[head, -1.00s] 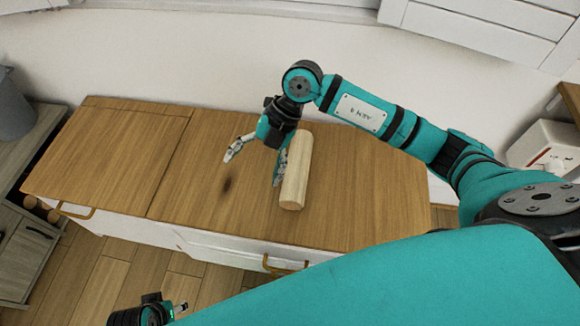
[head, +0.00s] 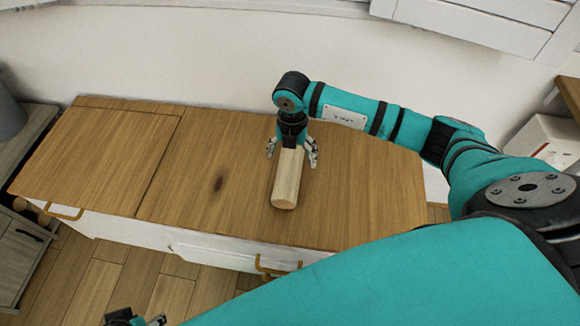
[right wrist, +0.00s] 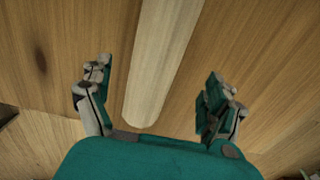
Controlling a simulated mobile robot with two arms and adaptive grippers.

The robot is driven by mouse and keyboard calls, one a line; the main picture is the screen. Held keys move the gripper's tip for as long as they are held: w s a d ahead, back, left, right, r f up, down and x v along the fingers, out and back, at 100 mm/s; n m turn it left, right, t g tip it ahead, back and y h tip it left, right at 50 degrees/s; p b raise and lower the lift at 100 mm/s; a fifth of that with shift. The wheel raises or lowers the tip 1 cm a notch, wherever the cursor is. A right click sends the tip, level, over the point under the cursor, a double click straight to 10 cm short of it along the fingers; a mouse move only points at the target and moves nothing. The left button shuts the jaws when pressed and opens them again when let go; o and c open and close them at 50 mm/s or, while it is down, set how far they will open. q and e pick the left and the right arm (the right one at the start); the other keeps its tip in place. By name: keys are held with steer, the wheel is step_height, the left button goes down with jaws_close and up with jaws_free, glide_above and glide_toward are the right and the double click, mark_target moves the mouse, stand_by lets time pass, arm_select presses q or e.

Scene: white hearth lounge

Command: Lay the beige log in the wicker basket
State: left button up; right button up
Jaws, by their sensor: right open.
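The beige log (head: 287,181) lies on the wooden top of a low cabinet, its near end toward the front edge. My right gripper (head: 292,154) is open above the log's far end, one finger on each side. In the right wrist view the log (right wrist: 162,60) runs between the two spread fingers (right wrist: 158,76), with a gap on both sides. My left gripper (head: 136,319) shows only in part at the bottom edge, and its jaws are not clear. The wicker basket is not in these views.
The cabinet top (head: 110,150) is clear to the left of the log, apart from a dark mark. A grey side unit (head: 20,250) stands at the left with a grey container (head: 8,115). The white wall is close behind the cabinet. A white box (head: 545,142) is at the right.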

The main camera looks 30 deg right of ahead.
mark_target(290, 160)
steer(key=shift+f, duration=0.3)
steer(key=f, duration=0.1)
steer(key=f+b, duration=0.1)
steer(key=f, duration=0.3)
steer(key=shift+w+b, duration=0.3)
steer(key=shift+w, duration=0.05)
steer(key=shift+r, duration=0.1)
steer(key=c, duration=1.8)
